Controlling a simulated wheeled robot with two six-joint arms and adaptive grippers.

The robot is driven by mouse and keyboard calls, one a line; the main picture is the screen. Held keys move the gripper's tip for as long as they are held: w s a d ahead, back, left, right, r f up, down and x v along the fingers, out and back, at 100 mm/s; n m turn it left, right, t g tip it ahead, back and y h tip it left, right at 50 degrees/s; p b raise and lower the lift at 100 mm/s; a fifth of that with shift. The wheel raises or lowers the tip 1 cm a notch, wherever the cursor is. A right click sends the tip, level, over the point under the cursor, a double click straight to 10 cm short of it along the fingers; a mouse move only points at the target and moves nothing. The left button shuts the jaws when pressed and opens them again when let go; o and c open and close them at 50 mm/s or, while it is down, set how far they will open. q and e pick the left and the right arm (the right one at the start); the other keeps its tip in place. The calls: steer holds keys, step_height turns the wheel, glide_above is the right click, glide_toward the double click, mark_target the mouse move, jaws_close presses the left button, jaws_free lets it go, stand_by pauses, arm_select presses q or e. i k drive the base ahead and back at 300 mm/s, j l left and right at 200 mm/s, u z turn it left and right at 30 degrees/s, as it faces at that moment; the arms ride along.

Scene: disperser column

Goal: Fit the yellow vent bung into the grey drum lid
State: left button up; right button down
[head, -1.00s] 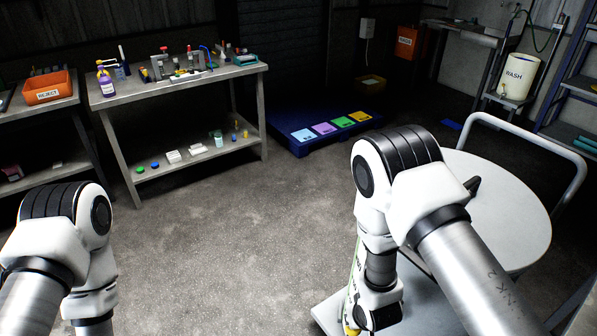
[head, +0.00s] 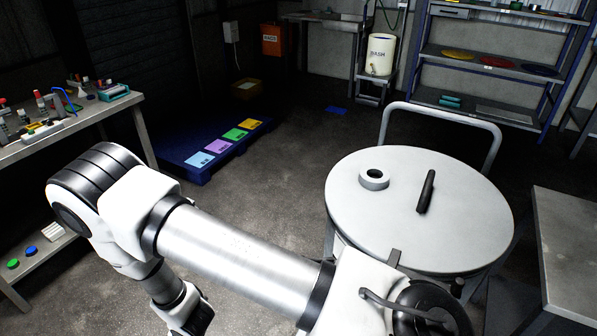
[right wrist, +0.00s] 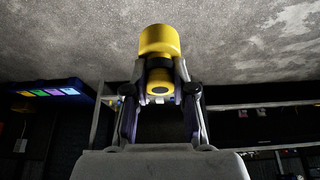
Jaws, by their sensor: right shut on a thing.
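The yellow vent bung (right wrist: 159,42) shows in the right wrist view, with a wide yellow top, a dark band and a narrower yellow end. My right gripper (right wrist: 160,75) is shut on it around its middle. The grey drum lid (head: 455,235) is a pale round disc at the right of the head view. The bung is apart from the lid. My right gripper and the bung are outside the head view. My left gripper is in neither current view.
A trolley handle (head: 492,135) rises behind the lid. A grey table (head: 570,245) stands at the right. A blue pallet with coloured squares (head: 200,173) lies on the floor at the left, near a cluttered bench (head: 75,120). Open floor lies between pallet and lid.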

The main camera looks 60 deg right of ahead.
mark_target(445, 218)
steer(key=i+z, duration=0.3)
steer(key=z, duration=0.15)
steer(key=i+z, duration=0.3)
steer(key=z, duration=0.2)
steer(key=i+j+z, duration=0.25)
steer(key=z, duration=0.2)
